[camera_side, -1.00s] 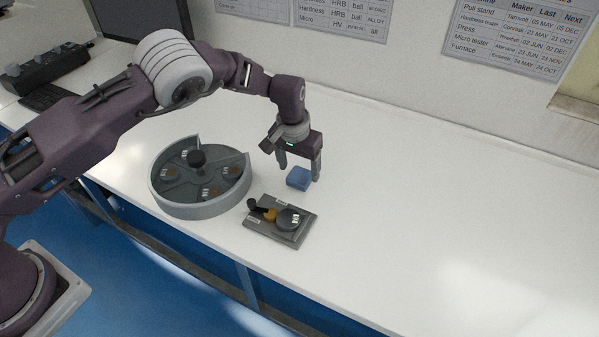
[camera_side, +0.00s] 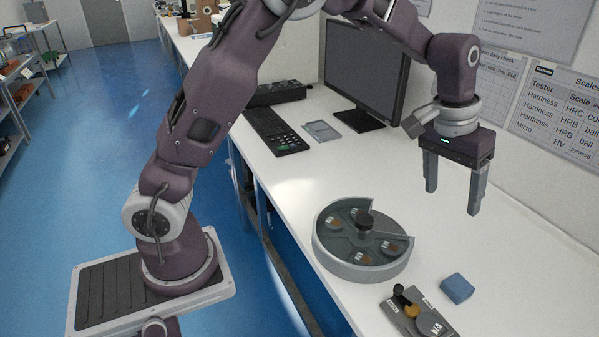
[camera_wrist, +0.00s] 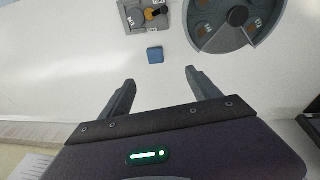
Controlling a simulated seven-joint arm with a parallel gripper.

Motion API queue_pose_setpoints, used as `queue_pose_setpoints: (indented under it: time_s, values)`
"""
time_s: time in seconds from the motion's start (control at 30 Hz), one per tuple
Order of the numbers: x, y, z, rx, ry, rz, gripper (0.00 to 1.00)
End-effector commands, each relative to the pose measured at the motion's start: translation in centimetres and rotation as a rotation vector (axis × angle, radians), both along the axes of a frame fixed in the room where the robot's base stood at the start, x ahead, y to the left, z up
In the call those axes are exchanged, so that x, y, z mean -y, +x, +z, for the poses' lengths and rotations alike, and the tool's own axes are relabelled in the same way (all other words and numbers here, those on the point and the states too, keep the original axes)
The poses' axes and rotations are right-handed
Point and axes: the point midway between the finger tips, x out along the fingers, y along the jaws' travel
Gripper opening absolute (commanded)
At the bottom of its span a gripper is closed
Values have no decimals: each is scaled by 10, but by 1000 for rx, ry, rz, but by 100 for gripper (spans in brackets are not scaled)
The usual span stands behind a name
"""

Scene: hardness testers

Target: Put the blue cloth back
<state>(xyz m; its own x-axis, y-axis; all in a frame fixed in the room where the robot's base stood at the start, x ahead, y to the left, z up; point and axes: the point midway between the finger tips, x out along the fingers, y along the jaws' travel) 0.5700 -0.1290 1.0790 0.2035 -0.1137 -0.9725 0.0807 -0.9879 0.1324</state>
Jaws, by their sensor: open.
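The blue cloth (camera_side: 457,288) is a small folded block lying on the white bench, just right of a small grey plate with a knob. It also shows in the wrist view (camera_wrist: 155,54), ahead of the fingertips and apart from them. My gripper (camera_side: 452,200) is open and empty, raised above the bench behind the cloth. In the wrist view its two fingers (camera_wrist: 160,76) stand wide apart with bare bench between them.
A round grey tray (camera_side: 330,262) with a central knob and several compartments holding small samples stands left of the cloth. The grey plate (camera_side: 440,326) carries a black lever and a round weight. A monitor (camera_side: 362,72) and keyboard (camera_side: 275,131) stand farther back. The bench right of the cloth is clear.

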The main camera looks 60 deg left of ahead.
Motion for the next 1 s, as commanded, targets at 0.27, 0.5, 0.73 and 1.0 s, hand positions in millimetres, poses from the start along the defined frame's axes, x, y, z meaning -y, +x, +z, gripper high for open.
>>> queue_pose_setpoints:
  time_s: [0.27,0.5,0.73,1.0]
  values:
    - [-59,-200,113,174,-21,-34,72]
    - [-80,-305,86,282,126,-60,72]
    - [-83,-314,79,290,147,-61,72]
    - [-83,-314,80,290,145,-61,72]
